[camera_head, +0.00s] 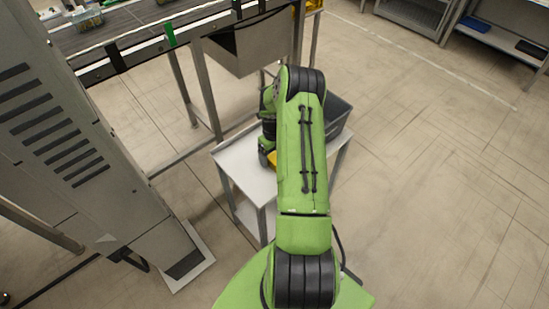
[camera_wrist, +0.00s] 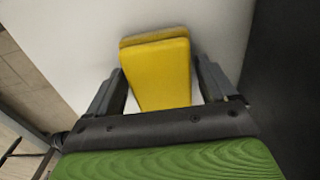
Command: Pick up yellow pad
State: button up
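The yellow pad (camera_wrist: 160,72) lies on the white table top in the wrist view, with its narrow end toward my gripper. My gripper (camera_wrist: 159,64) is open, with one dark finger on each side of the pad. A small gap shows between the right finger and the pad; the left finger is very close to the pad's edge, and I cannot tell if it touches. In the head view only a small yellow piece of the pad (camera_head: 272,158) shows beside my arm, which hides the rest.
The white table (camera_head: 236,170) has a grey crate (camera_head: 338,117) on its far right part, partly behind my arm. A conveyor (camera_head: 130,35) runs along the upper left. A grey cabinet (camera_head: 70,130) stands at left. Shelves (camera_head: 500,38) stand at the upper right; the floor at right is clear.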

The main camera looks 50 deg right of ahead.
aim_at(274, 153)
jog(key=c, duration=0.8)
jog(key=shift+o, duration=0.2)
notch_tip(274, 153, up, 10)
jog(key=p, duration=0.2)
jog(key=shift+p, duration=0.4)
